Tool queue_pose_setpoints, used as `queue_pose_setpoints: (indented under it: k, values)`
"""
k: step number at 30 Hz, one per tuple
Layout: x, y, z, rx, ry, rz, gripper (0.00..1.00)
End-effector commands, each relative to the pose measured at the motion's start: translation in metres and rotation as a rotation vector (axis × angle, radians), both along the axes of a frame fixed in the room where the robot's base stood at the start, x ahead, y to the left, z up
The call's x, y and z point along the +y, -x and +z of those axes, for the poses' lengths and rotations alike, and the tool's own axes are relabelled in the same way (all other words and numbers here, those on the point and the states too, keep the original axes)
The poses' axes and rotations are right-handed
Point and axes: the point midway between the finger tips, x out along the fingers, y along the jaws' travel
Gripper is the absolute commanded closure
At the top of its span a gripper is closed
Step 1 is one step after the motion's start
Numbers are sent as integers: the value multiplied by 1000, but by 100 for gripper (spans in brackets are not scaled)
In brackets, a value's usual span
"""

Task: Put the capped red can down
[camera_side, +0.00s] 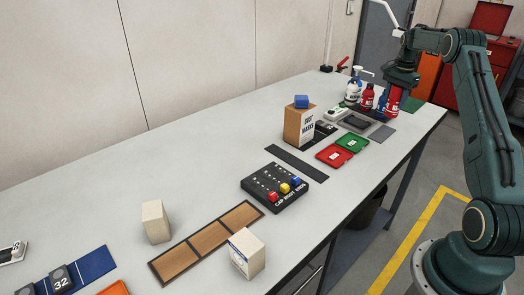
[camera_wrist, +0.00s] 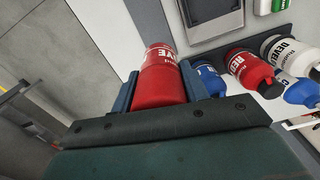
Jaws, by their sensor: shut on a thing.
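The red can (camera_side: 393,101) with white lettering is held in my gripper (camera_side: 397,87) at the far right end of the bench. In the wrist view the can (camera_wrist: 160,82) sits between the two fingers of my gripper (camera_wrist: 160,92), which are shut on its sides. I cannot tell whether the can touches the bench. A blue can (camera_side: 383,103) stands close to its left in the side view; it also shows in the wrist view (camera_wrist: 208,79).
Another red can (camera_side: 367,98) and a white bottle (camera_side: 352,94) stand further left in the row.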

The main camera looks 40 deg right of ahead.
Motion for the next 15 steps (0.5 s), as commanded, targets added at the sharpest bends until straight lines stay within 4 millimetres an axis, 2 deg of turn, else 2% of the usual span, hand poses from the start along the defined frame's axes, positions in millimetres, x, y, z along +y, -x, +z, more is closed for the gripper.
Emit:
queue_pose_setpoints:
  k: [4,15]
  values:
    - [0,0,-14,-1,1,0,83]
    - [0,0,-25,1,-1,0,83]
